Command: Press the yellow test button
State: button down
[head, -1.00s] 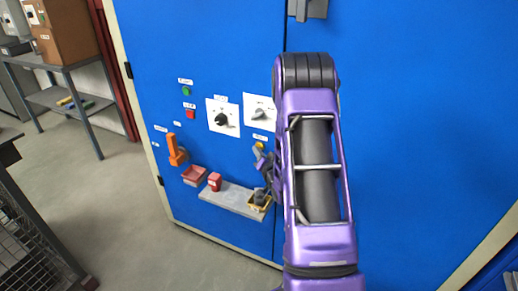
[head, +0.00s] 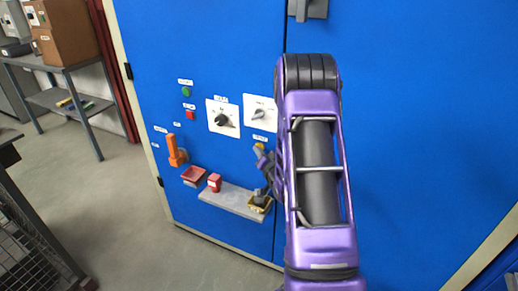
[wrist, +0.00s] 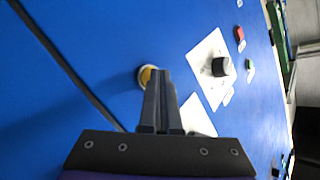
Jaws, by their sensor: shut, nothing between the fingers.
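The yellow test button (wrist: 146,76) sits in a pale round collar on the blue cabinet front. In the wrist view it is just left of and partly behind my fingertips. My gripper (wrist: 159,74) is shut and empty, its tips overlapping the button's right edge in the picture. I cannot tell whether they touch it. In the head view the gripper (head: 260,153) is small and partly hidden by my purple arm, below the right dial plate. A yellow spot at its tip there looks like the button, mostly covered.
Left of the gripper are a black dial (head: 221,119), a green button (head: 187,91), a red button (head: 190,115) and an orange handle (head: 174,151). Below, a grey shelf (head: 225,197) holds small items near my arm. Another dial (head: 261,114) is just above the gripper.

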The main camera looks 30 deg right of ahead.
dwell(0.4)
jog(key=shift+s+a, duration=0.55)
jog(key=shift+a, duration=0.05)
jog(key=shift+s+a+b, duration=0.45)
jog(key=shift+s+a, duration=0.35)
jog(key=shift+a, duration=0.2)
jog(key=shift+s+a+b, duration=0.45)
jog(key=shift+s+a, duration=0.3)
jog(key=shift+a, duration=0.25)
